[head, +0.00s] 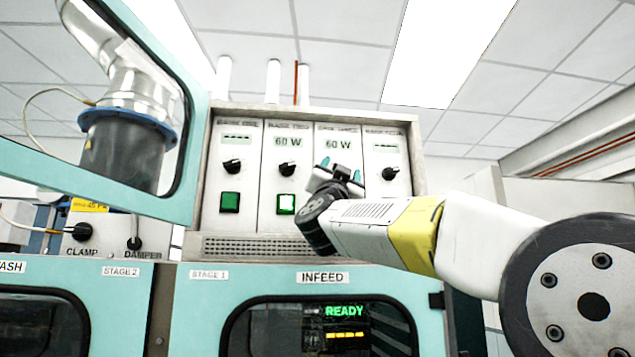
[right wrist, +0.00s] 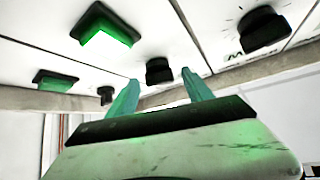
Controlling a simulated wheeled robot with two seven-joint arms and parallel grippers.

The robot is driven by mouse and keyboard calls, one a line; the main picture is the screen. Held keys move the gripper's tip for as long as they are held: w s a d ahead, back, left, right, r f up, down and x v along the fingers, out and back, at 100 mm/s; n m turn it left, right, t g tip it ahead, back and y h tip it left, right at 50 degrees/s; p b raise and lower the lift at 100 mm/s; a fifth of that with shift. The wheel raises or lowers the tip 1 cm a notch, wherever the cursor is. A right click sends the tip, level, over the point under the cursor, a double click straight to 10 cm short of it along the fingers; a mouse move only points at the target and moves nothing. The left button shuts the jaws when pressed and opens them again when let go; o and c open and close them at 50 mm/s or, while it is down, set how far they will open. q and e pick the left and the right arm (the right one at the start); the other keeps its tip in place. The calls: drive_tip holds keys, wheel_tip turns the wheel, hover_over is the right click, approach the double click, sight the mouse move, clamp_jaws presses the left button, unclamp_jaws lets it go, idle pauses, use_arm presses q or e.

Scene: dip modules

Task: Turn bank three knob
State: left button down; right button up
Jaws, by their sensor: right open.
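Bank three is the third panel from the left in the head view, and its display (head: 341,142) reads 60 W. Its knob is hidden there behind my right gripper (head: 340,170), which is at the panel face. In the right wrist view, which looks upside down, the dark bank three knob (right wrist: 158,71) sits beyond and between the two teal fingertips of my right gripper (right wrist: 163,88). The fingers are open; I cannot tell whether they touch the knob. The bank three green button (right wrist: 105,28) is lit. My left gripper is not in view.
Bank one knob (head: 232,166), bank two knob (head: 287,170) and bank four knob (head: 390,173) sit close on either side. A vent grille (head: 250,247) lies below the panels. An open teal-framed door (head: 185,190) stands at the left.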

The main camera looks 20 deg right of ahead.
drive_tip(key=v, duration=0.8)
drive_tip(key=shift+w, duration=0.1)
idle(0.4)
